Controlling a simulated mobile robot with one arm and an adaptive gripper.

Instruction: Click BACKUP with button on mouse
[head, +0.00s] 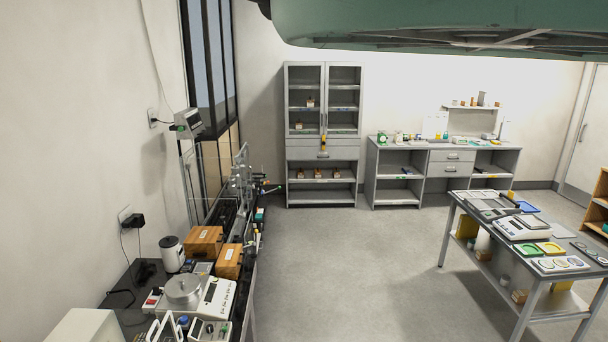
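I cannot make out a computer mouse or the word BACKUP on any screen in the head view. A small grey display unit (188,123) stands raised by the left wall, too small to read. On the dark left bench (123,315) is a white balance (215,298) with a round metal pan (184,290). Other small devices sit at the bottom edge and are partly cut off. My gripper is not in view.
A grey cabinet (323,154) and a desk (441,155) line the back wall. A table (453,203) with scales (523,228) stands right. The middle floor (330,265) is clear.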

